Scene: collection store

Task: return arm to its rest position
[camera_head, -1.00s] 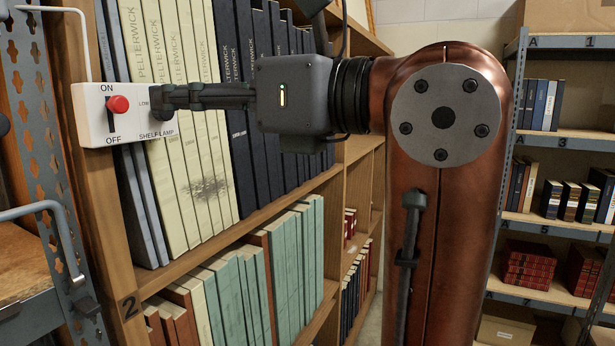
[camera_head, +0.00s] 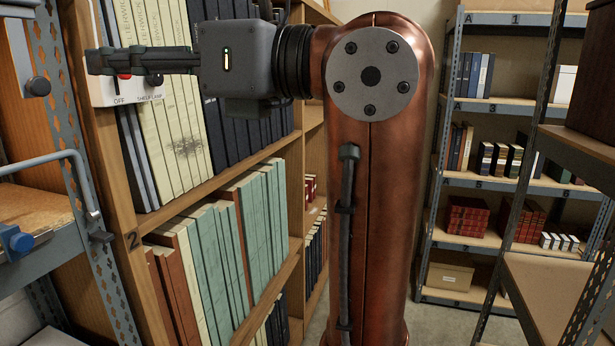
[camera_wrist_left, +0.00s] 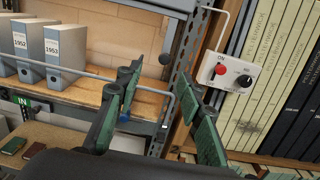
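The white shelf-lamp switch plate (camera_head: 137,95) is fixed to the wooden shelf upright. The wrist view shows the whole plate (camera_wrist_left: 228,74), with a red-knobbed switch (camera_wrist_left: 222,69) under the word ON and a black dial (camera_wrist_left: 243,80) to its right. I cannot tell the switch's position. My left gripper (camera_head: 97,61) reaches across in front of the plate in the head view, hiding its upper part. In the wrist view its fingers (camera_wrist_left: 160,85) are spread with nothing between them, and the plate lies right of the right finger. My right gripper is not in view.
Books (camera_head: 215,240) fill the wooden shelves beside the plate. A grey metal rack (camera_head: 85,190) with a bent rod stands close on the left and holds a small blue object (camera_head: 18,240). More racks (camera_head: 480,105) stand on the right, with some floor showing between.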

